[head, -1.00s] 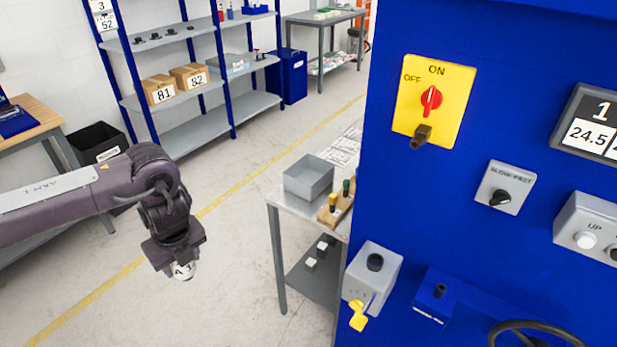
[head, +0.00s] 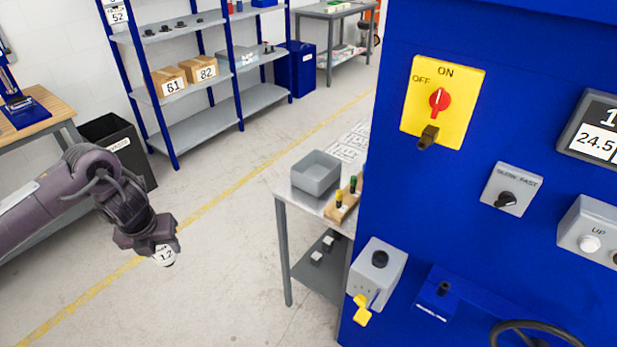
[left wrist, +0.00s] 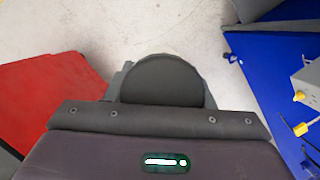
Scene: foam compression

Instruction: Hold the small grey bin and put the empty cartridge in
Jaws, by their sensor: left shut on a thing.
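The small grey bin (head: 316,181) stands upright on a metal side table beside the blue machine. Its visible inside looks empty. My left gripper (head: 158,244) hangs over open floor to the left of the table, well apart from the bin. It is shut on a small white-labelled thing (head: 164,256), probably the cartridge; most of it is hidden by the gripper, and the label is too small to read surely. In the left wrist view a dark grey rounded shape (left wrist: 167,82) shows beyond the wrist, fingertips hidden. My right gripper is not in view.
The side table (head: 299,199) also holds a wooden block (head: 343,207) with yellow and green-topped pieces. The blue machine (head: 400,210) fills the right, with a grey box and yellow key low down. A black bin (head: 122,150) stands at left. The floor between is clear.

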